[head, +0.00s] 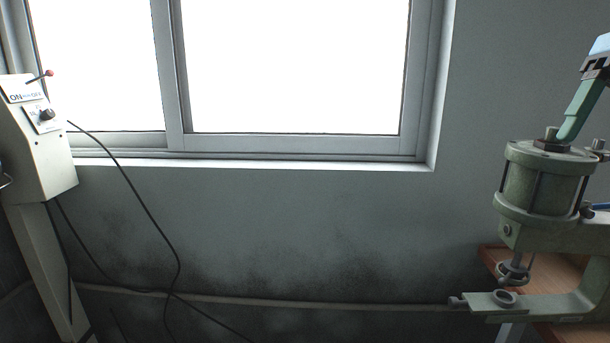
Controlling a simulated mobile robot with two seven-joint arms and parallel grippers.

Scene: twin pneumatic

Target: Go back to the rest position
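Neither of my grippers can be made out in the head view. A green pneumatic press (548,185) stands at the right, with an upright cylinder, a rod below it and a flat lower arm (545,303). A teal bar (580,110) slants up from the top of the cylinder. A pale block with blue and black parts (598,60) is at its upper end, cut off by the right edge. I cannot tell what that block belongs to.
A pale control box (38,150) with an ON/OFF panel, a red-tipped lever and a knob stands at the left on a post. Dark cables (150,215) hang beside it. A window (290,65) and grey wall are behind. A wooden tabletop (492,262) shows behind the press.

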